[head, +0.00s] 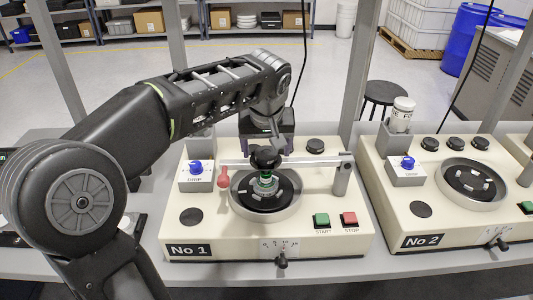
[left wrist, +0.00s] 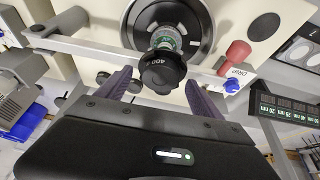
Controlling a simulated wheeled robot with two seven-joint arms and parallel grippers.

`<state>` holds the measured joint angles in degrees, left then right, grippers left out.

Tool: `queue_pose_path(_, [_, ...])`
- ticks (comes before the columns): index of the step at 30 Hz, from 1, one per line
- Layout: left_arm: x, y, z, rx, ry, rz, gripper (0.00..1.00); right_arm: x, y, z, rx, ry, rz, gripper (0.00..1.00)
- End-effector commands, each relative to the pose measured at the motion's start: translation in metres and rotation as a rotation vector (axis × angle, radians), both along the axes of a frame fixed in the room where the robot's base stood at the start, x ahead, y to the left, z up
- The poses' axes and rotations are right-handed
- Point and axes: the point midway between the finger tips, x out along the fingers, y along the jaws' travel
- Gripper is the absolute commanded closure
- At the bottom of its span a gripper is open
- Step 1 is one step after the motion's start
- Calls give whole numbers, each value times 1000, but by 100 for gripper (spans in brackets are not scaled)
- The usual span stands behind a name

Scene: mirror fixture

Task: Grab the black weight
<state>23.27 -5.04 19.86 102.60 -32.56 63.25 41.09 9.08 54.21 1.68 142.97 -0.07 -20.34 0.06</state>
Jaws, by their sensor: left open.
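The black weight (head: 265,158), a round knob-like piece, sits on top of the green-and-silver spindle piece at the middle of the No 1 machine. In the left wrist view the weight (left wrist: 161,72) carries a "400" marking. My left gripper (head: 270,138) is just above and behind it in the head view. In the left wrist view its two purple fingers (left wrist: 158,84) are open, one on either side of the weight; contact cannot be told. The black round plate (head: 265,203) lies below. My right gripper is not in view.
A metal bar (head: 318,159) crosses beside the weight to a post (head: 342,178). A red-handled lever (head: 222,179) stands left. Another black disc (head: 316,146) sits at the machine's back. The No 2 machine (head: 450,205) stands right with several black discs and a white jar (head: 402,115).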

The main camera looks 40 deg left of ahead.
Motion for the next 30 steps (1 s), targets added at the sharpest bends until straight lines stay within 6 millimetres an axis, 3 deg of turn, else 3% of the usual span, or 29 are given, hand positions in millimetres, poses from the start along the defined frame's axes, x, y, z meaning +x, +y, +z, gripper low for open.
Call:
queue_pose_path(20, [2,2,-7,0,-2,1,24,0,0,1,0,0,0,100])
queue_pose_path(30, [2,2,-7,0,-2,1,50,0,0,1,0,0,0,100])
